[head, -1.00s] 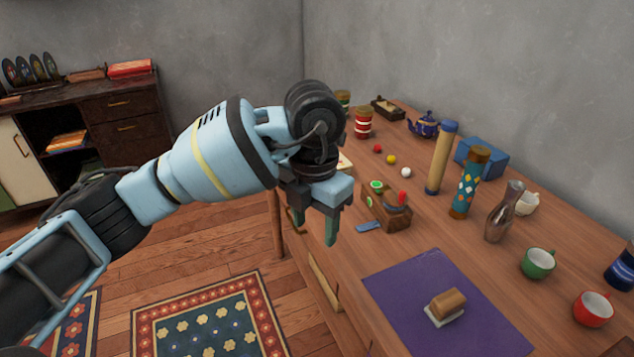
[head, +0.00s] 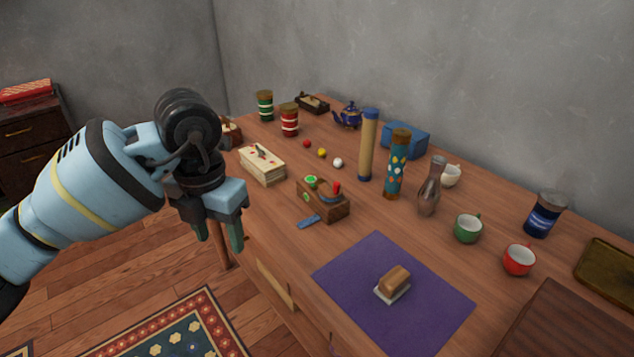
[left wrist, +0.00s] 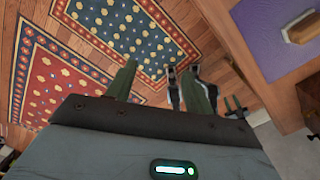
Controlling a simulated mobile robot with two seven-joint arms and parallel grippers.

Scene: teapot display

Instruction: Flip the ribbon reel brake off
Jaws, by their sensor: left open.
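The ribbon reel stand is a small wooden box (head: 324,204) near the table's front edge. It carries a green-topped reel (head: 311,182) and a small red knob (head: 337,188), perhaps the brake lever. A blue strip (head: 308,222), perhaps ribbon, lies at its front. Whether the brake is on or off is too small to tell. My left gripper (head: 218,235) is open and empty, to the left of the stand and off the table's front edge, apart from it. Its fingers (left wrist: 160,75) point over the floor in the left wrist view, where the stand cannot be made out.
A cream box (head: 262,164) stands left of the reel stand. Behind stand small balls, a tan tube (head: 368,146) and a patterned tube (head: 396,165). A purple mat (head: 345,265) with a brown block on a white base lies to the right. Cups stand further right.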

